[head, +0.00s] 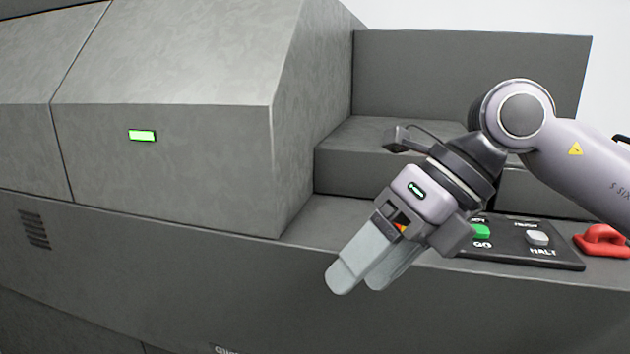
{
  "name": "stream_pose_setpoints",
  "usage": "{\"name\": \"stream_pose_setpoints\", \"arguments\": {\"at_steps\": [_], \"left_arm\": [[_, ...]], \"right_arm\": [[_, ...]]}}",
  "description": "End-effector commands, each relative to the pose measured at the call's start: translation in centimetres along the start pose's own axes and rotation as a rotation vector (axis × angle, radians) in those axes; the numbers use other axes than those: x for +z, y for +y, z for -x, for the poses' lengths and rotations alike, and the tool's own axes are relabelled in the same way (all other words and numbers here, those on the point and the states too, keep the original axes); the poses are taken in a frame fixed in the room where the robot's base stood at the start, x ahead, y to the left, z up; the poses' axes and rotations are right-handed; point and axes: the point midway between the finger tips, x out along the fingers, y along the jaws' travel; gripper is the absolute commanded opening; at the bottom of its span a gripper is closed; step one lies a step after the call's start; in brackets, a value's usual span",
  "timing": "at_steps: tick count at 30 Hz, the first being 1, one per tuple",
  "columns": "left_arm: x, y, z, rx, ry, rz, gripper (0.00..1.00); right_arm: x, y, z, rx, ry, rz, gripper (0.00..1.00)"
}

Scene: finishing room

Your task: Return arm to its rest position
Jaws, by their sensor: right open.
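My right gripper (362,280) comes in from the right in the head view. Its two pale grey fingers point down and to the left, in front of the grey machine's ledge. The fingers look slightly apart with nothing visible between them. My right arm partly covers the control panel (560,259) behind it. My left gripper does not show.
A large grey machine (170,180) with a lit green indicator (142,135) fills the left and middle. The panel has a green GO button (481,231) and a pale HALT button (537,238). A red handle-like part (602,241) sits at the right.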

Motion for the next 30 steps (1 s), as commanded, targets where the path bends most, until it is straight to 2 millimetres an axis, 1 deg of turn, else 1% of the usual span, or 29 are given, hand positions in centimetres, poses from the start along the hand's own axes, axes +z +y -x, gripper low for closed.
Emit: {"name": "stream_pose_setpoints", "arguments": {"at_steps": [1, 3, 6, 9, 12, 16, 20, 23, 26, 29, 30], "left_arm": [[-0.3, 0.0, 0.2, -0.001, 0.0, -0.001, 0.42], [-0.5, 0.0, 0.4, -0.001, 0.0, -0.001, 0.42], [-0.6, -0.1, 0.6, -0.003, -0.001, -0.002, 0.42], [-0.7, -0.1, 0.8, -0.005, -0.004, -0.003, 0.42], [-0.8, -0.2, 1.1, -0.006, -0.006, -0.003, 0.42], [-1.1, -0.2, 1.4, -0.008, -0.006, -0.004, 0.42], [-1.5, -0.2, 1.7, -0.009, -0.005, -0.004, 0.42], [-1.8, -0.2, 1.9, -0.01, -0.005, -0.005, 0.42], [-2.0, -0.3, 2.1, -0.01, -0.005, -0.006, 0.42], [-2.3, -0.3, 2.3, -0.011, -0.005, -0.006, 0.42], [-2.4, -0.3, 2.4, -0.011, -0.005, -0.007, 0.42]], "right_arm": [[0.0, 1.1, -1.3, 0.105, 0.002, -0.009, 0.71], [0.0, 2.6, -2.5, 0.244, -0.01, -0.026, 0.71], [0.2, 4.6, -3.7, 0.438, -0.039, -0.067, 0.71], [0.6, 6.1, -4.2, 0.626, -0.082, -0.13, 0.71], [1.2, 7.1, -4.2, 0.803, -0.137, -0.212, 0.71], [2.1, 7.3, -3.8, 1.016, -0.224, -0.348, 0.71], [3.0, 6.1, -3.2, 1.202, -0.327, -0.516, 0.71], [3.5, 4.3, -3.0, 1.325, -0.414, -0.666, 0.71], [3.7, 1.7, -3.1, 1.426, -0.507, -0.836, 0.71], [3.4, -1.4, -3.6, 1.503, -0.606, -1.02, 0.71], [3.0, -2.8, -3.9, 1.526, -0.646, -1.098, 0.71]]}}
